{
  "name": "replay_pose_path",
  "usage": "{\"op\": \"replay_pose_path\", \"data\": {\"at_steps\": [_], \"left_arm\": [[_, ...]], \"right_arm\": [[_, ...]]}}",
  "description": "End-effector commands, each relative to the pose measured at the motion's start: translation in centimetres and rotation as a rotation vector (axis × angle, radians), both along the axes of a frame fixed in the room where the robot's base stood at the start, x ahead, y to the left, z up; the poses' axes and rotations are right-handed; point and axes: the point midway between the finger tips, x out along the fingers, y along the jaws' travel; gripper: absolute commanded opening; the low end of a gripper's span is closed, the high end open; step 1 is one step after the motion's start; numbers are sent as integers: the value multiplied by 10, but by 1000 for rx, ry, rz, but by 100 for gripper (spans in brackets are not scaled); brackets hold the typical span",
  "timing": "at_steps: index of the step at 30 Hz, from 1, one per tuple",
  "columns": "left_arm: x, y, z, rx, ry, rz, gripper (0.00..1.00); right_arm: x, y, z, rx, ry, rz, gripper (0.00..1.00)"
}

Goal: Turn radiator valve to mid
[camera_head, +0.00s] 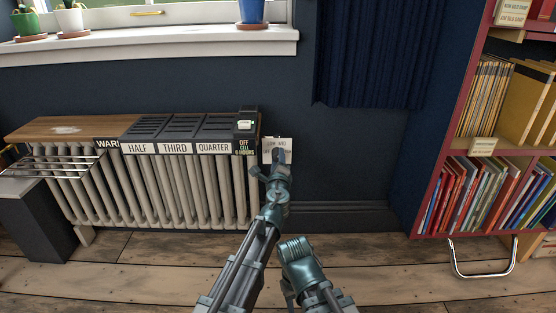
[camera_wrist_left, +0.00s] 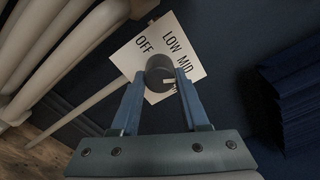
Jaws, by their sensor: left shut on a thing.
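The radiator valve is a dark round knob (camera_wrist_left: 158,66) in front of a white plate (camera_wrist_left: 201,65) reading OFF, LOW and MID, with further lettering hidden. A short pale mark shows on the knob's lower right; I cannot tell exactly which label it lines up with. My left gripper (camera_wrist_left: 160,78) is shut on the knob, one blue finger on each side. In the head view the plate (camera_head: 269,142) sits just right of the radiator, and my left gripper (camera_head: 279,157) reaches up to it and hides the knob.
The ribbed radiator (camera_head: 170,190) stands close at the left of the valve, with labelled dark covers on top. Bare dark wall and a baseboard (camera_head: 335,208) lie to the right. A dark curtain (camera_head: 375,50) hangs upper right, beside a full red bookshelf (camera_head: 452,130).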

Motion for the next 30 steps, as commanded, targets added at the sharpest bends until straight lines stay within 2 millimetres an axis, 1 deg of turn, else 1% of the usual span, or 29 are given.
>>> {"op": "replay_pose_path", "data": {"at_steps": [16,17,21,22,30], "left_arm": [[0,0,0,21,0,-1,0],[0,0,0,21,0,-1,48],[0,0,0,21,0,-1,74],[0,0,0,21,0,-1,75],[0,0,0,21,0,0,75]], "right_arm": [[0,0,0,0,0,0,50],[0,0,0,0,0,0,50],[0,0,0,0,0,0,50],[0,0,0,0,0,0,50],[0,0,0,0,0,0,50]]}}
